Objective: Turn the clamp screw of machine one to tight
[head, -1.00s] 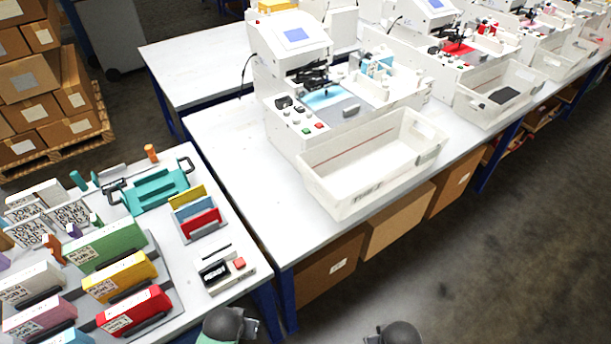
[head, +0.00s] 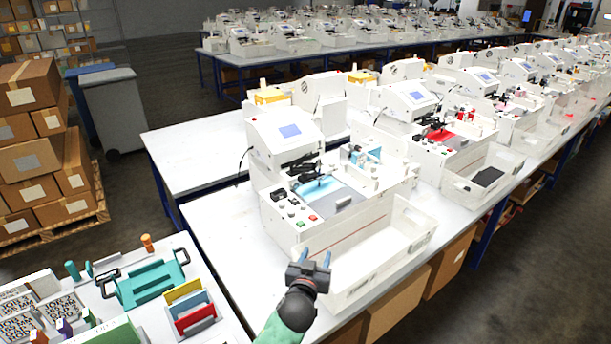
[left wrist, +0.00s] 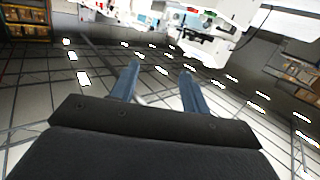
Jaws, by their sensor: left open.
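The nearest plotter machine (head: 283,138) stands on the white table in the head view, with a screen, a dark pen carriage (head: 304,169), a blue sheet on its bed and a button panel (head: 297,212). I cannot make out its clamp screw at this size. My left gripper (head: 315,256) is open and empty in front of the machine, at the near-left end of the white bin. In the left wrist view its two blue fingers (left wrist: 160,72) stand apart with nothing between them. White machinery (left wrist: 208,42) shows beyond them. My right gripper is out of view.
The white bin (head: 362,272) stands before the machine. More machines (head: 405,100) line the table (head: 215,235) to the right. A side table at lower left holds a teal tray (head: 150,283) and coloured holders (head: 190,308). Boxes (head: 30,155) stand at far left.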

